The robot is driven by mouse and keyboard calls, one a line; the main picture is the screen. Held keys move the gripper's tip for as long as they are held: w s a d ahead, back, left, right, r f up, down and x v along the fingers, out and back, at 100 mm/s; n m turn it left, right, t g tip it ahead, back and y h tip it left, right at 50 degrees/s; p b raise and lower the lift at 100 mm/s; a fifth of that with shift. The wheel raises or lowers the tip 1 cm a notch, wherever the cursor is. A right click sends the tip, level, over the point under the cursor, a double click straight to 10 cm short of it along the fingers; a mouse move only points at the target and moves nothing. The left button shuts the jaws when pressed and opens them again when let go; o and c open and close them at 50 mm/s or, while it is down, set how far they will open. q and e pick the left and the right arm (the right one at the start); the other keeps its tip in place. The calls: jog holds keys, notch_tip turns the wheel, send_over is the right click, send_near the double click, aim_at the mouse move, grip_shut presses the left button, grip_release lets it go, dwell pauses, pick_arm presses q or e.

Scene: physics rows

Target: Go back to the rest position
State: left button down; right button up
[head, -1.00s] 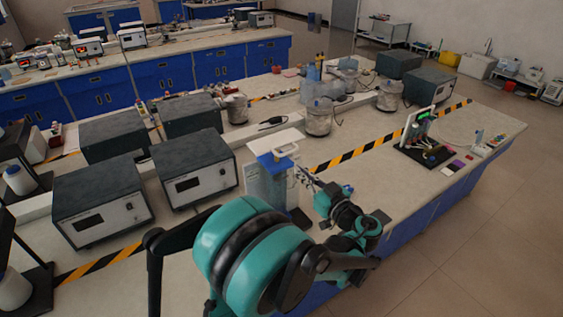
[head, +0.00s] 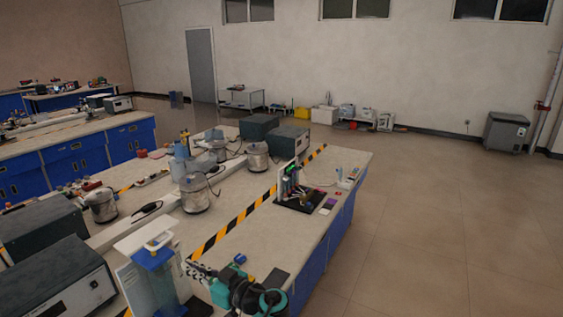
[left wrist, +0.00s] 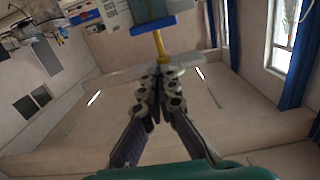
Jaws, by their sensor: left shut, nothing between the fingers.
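My left gripper (head: 192,264) is low in the head view, close to the right side of a clear upright apparatus with a blue and white top (head: 152,254). Its teal and black arm fills the bottom edge beside it. In the left wrist view the dark linked fingers (left wrist: 160,78) are closed together with nothing between them. A blue block with a yellow rod (left wrist: 160,47) shows just beyond the fingertips there; I cannot tell whether they touch. My right gripper is not in view.
The bench has grey instrument boxes (head: 52,283), metal pots (head: 196,194) and a dark tube stand (head: 300,200). A yellow-black stripe (head: 232,227) runs along its top. Open floor (head: 430,230) lies to the right of the bench.

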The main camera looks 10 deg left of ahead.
pick_arm(q)
jog(key=s+f+m+g+h, duration=0.1)
jog(key=s+f+m+h, duration=0.5)
jog(key=s+h, duration=0.15)
jog(key=s+d+f+m+t+h, duration=0.1)
jog(key=s+d+f+m+h, duration=0.3)
jog(key=s+d+m+h, duration=0.3)
jog(key=s+d+h, duration=0.1)
jog(key=s+d, duration=0.1)
jog(key=d, duration=0.3)
jog(key=shift+s+f+b, duration=0.2)
jog(key=shift+s+b, duration=0.1)
jog(key=shift+s, duration=0.05)
jog(key=shift+h, duration=0.25)
